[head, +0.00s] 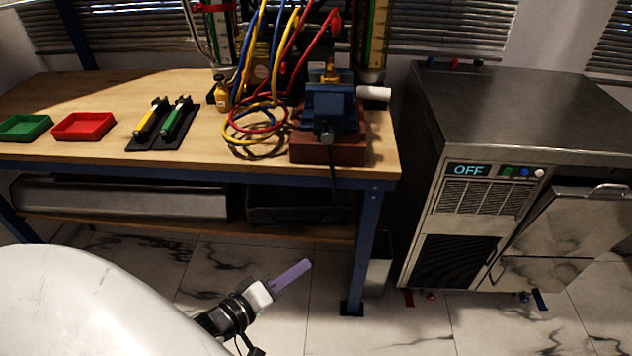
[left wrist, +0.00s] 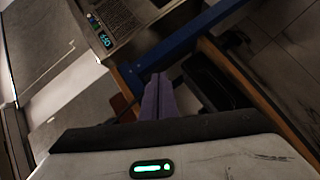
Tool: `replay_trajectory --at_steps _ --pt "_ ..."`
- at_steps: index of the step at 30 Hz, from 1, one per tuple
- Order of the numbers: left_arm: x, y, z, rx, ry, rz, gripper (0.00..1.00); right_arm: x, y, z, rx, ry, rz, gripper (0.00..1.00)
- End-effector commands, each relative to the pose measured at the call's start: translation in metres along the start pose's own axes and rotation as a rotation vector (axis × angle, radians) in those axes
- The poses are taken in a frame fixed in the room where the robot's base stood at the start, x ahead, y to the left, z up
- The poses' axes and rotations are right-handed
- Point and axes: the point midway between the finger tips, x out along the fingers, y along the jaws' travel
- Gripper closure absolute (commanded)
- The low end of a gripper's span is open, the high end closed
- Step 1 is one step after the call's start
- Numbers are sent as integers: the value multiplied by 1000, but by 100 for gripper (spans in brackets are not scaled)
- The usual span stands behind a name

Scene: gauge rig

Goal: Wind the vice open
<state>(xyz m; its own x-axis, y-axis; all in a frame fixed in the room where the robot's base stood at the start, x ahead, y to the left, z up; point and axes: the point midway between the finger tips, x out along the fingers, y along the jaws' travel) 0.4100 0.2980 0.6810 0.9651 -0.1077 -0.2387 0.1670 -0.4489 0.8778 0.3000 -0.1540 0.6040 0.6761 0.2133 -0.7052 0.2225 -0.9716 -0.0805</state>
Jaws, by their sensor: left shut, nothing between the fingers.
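The blue vice (head: 330,108) stands on a reddish-brown block (head: 352,148) at the right end of the wooden bench. Its screw end faces the front, and a dark bar hangs down from it over the bench edge. My left gripper (head: 306,264) is low in front of the bench, well below and apart from the vice. Its purple fingers are shut and empty; they also show in the left wrist view (left wrist: 158,80). The vice cannot be made out clearly in the left wrist view. My right gripper is in neither view.
Red (head: 84,126) and green (head: 24,128) trays and a dark mat with two tools (head: 160,143) lie on the bench (head: 100,84). Coiled hoses (head: 255,133) lie left of the vice. A metal machine (head: 500,110) reading OFF stands right. A blue bench leg (head: 362,250) is near my left gripper.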

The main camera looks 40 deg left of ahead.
Motion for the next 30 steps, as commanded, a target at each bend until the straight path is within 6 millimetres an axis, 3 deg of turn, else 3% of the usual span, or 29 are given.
replay_trajectory --at_steps 1,3,6,9,13,17,29,30 --pt "2 7 -26 -104 39 49 100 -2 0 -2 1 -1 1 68" --pt "4 17 -58 -253 82 125 100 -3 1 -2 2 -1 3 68" --pt "3 28 -91 -414 114 217 100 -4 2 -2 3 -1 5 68" --pt "1 36 -111 -513 127 280 100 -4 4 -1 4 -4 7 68" --pt "4 41 -122 -565 131 314 100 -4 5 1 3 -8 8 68" --pt "20 46 -126 -569 131 317 100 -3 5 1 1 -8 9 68" --pt "99 67 -143 -567 131 316 100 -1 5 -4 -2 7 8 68" --pt "102 72 -137 -571 130 314 100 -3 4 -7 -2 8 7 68"
